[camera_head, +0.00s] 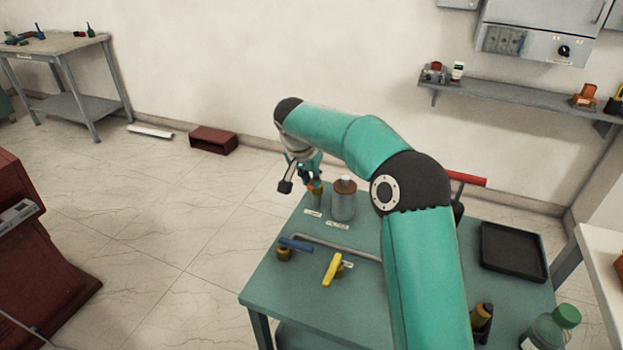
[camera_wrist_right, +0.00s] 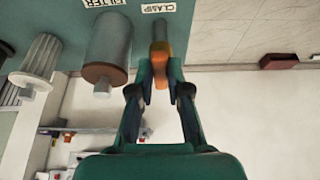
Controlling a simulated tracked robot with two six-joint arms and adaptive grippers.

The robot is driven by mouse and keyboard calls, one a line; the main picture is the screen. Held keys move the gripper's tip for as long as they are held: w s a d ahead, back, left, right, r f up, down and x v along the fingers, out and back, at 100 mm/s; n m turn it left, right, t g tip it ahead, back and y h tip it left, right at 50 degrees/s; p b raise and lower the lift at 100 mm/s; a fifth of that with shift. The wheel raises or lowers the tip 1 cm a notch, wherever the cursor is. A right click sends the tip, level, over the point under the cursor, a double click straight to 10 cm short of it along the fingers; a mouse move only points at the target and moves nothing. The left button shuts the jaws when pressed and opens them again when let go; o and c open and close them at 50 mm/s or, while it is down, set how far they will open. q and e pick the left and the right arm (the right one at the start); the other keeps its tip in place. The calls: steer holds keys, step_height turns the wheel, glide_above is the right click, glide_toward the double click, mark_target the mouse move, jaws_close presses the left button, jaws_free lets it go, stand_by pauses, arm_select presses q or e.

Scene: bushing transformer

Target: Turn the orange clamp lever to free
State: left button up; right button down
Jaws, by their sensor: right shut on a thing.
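My left gripper is not in view.
A grey canister with a brown top (camera_head: 343,200) stands close to the right of the clamp. A blue-handled valve (camera_head: 296,244), a yellow-handled one (camera_head: 332,269) and a black tray (camera_head: 512,252) are on the table (camera_head: 262,290). Open floor lies to the left.

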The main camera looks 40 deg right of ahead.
steer(key=c, duration=1.1)
jaws_free()
steer(key=shift+a+r, duration=0.1)
steer(key=v, duration=1.1)
steer(key=shift+a+r, duration=0.2)
steer(key=shift+r, duration=0.15)
